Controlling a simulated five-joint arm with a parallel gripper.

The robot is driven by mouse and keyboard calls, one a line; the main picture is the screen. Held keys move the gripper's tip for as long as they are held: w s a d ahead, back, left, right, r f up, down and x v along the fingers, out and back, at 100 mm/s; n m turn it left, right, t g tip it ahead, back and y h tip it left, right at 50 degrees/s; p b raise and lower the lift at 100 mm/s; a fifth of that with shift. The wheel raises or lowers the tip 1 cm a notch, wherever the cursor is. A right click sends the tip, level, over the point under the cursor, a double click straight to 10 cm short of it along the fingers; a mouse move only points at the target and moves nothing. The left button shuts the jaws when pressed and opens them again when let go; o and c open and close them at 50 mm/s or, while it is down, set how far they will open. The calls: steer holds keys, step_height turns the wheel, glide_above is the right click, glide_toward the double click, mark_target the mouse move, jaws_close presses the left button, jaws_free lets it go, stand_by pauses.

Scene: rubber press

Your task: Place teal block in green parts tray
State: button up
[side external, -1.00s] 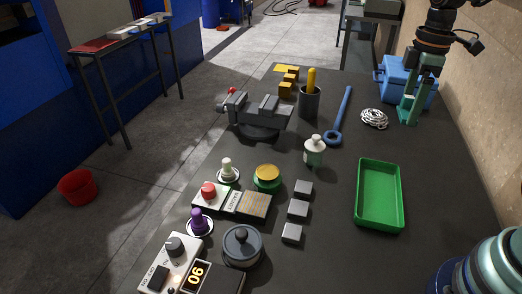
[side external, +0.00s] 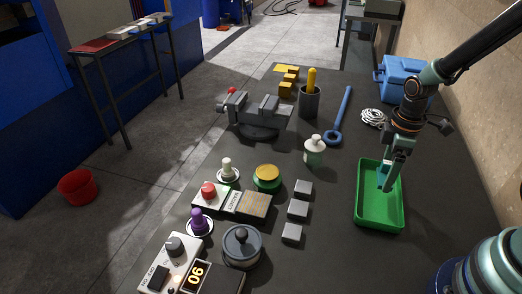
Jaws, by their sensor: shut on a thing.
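The green parts tray (side external: 381,216) lies on the right part of the dark bench, and its visible floor is bare. My gripper (side external: 386,184) is over the far half of the tray, pointing down. It is shut on the teal block (side external: 383,177), which shows only in part between the fingers. I cannot tell whether the block touches the tray floor.
Grey blocks (side external: 298,208) stand left of the tray. A white-green bottle (side external: 314,151), a blue wrench (side external: 340,115) and a coil of pale cord (side external: 373,118) lie beyond it. A blue toolbox (side external: 403,80) stands at the back right. Bench between tray and grey blocks is clear.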

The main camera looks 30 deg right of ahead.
mark_target(377, 195)
steer(key=shift+f, duration=2.65)
steer(key=shift+f, duration=0.15)
steer(key=o, duration=1.2)
steer(key=shift+o, duration=0.2)
step_height(377, 195, up, 12)
steer(key=shift+f, duration=0.2)
steer(key=shift+a+r, duration=0.1)
steer(key=shift+r, duration=0.5)
steer(key=a+r+m+t, duration=0.2)
steer(key=r+m, duration=0.2)
steer(key=r, duration=0.1)
steer(key=s+a+r+m+t, duration=0.1)
steer(key=a+r+m+t, duration=0.1)
steer(key=r+m, duration=0.3)
steer(key=shift+s+a+r+t, duration=0.2)
steer(key=shift+s+r+t, duration=0.05)
steer(key=shift+r+t, duration=0.55)
